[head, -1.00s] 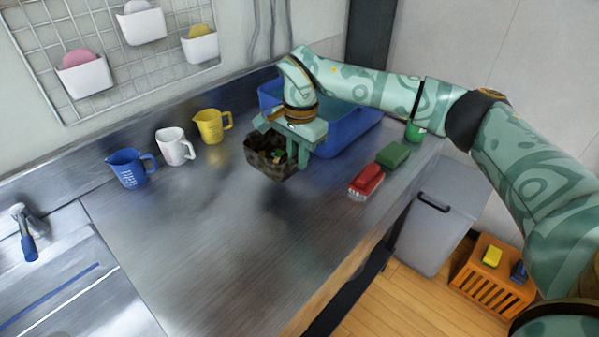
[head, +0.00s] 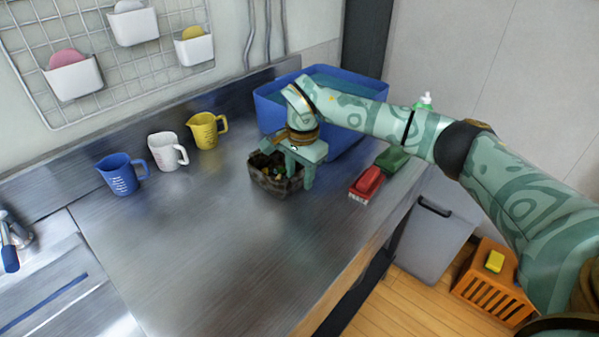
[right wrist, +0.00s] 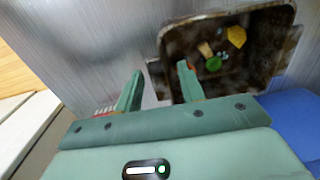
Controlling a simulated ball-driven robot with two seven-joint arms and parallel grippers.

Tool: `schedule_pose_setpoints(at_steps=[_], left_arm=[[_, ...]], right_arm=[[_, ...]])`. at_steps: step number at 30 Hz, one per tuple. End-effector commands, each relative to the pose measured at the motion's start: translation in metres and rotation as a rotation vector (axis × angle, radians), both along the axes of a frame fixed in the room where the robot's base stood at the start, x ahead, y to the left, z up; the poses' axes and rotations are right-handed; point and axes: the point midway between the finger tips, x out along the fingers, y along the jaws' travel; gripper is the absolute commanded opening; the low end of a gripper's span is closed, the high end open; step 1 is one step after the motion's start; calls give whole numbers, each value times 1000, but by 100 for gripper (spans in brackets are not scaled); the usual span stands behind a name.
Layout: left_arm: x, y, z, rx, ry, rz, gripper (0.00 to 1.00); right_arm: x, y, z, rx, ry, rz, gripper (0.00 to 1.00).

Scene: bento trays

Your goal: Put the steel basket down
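The steel basket (head: 272,183), dark brown and stained, sits upright on the steel counter (head: 190,240), left of the blue tub. A few small yellow, green and tan pieces lie in it; they show in the right wrist view (right wrist: 213,63). My right gripper (head: 293,172) is at the basket's right side. In the right wrist view its fingers (right wrist: 158,88) are spread, one inside the basket (right wrist: 170,45) and one outside. The near wall lies between them with gaps, so the gripper is open. My left gripper is not in view.
A blue tub (head: 345,140) stands just behind my right arm. Blue (head: 121,175), white (head: 166,151) and yellow (head: 205,131) jugs stand at left. The counter's front middle is clear.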

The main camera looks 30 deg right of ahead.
Motion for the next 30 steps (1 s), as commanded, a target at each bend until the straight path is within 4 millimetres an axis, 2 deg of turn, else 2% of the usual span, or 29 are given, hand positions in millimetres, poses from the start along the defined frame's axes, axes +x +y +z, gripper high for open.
schedule_pose_setpoints(at_steps=[10, 14, 21, 24, 30], left_arm=[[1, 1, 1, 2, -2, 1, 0], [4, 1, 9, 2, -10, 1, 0], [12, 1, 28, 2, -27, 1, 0], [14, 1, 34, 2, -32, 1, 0], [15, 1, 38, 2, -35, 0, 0]], right_arm=[[0, 0, 6, 1, -2, 0, 40], [-1, -1, 30, 0, -6, 0, 40], [-4, -2, 88, -1, -8, 0, 40], [-5, -2, 106, 0, -6, 1, 40], [-6, -2, 123, 0, -1, -1, 40]])
